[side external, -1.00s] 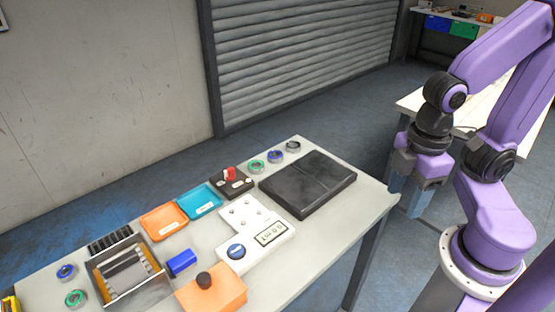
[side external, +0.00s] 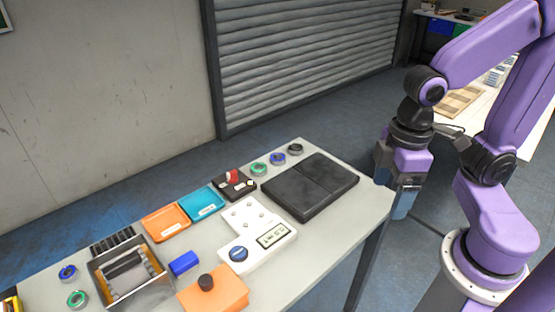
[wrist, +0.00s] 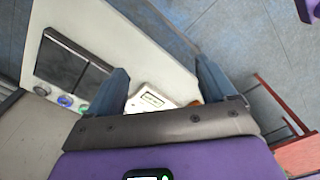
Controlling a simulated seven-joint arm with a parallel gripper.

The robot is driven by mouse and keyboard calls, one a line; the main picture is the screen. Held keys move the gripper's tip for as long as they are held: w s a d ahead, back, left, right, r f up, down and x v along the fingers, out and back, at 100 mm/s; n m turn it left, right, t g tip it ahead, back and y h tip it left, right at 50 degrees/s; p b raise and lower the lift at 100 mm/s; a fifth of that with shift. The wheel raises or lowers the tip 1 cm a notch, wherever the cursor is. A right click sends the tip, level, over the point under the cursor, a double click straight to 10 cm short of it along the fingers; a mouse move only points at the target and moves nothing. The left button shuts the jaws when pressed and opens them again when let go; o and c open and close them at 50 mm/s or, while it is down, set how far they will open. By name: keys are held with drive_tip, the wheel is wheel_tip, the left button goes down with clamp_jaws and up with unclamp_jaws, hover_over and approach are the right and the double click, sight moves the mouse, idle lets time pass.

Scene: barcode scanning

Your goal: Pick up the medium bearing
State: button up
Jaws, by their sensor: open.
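Three ring-shaped bearings stand in a row at the table's back edge: a green-centred one (side external: 259,169), a blue-centred one (side external: 278,159) and a dark grey one (side external: 296,148). In the wrist view the blue one (wrist: 65,101) and the grey one (wrist: 42,91) show left of the fingers. Another blue bearing (side external: 68,273) and a green one (side external: 77,298) lie at the table's left end. I cannot tell which is medium. My gripper (wrist: 160,66) is open and empty, off the table's right end, apart from every bearing; its fingers point down in the side view.
A black two-part pad (side external: 310,186) lies on the table between my gripper and the back row. A white scale (side external: 257,235), an orange tray (side external: 166,222), a blue tray (side external: 201,203), an orange block (side external: 213,291) and a metal bin (side external: 130,280) occupy the rest.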

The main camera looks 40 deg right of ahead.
drive_tip(key=w+a+r+m, duration=0.2)
drive_tip(key=w+a+m, duration=0.2)
drive_tip(key=w+m, duration=0.55)
drive_tip(key=m, duration=1.7)
hover_over(277, 157)
wheel_tip(277, 157, down, 4)
wheel_tip(277, 157, down, 17)
drive_tip(key=shift+r, duration=0.1)
drive_tip(key=c, duration=1.2)
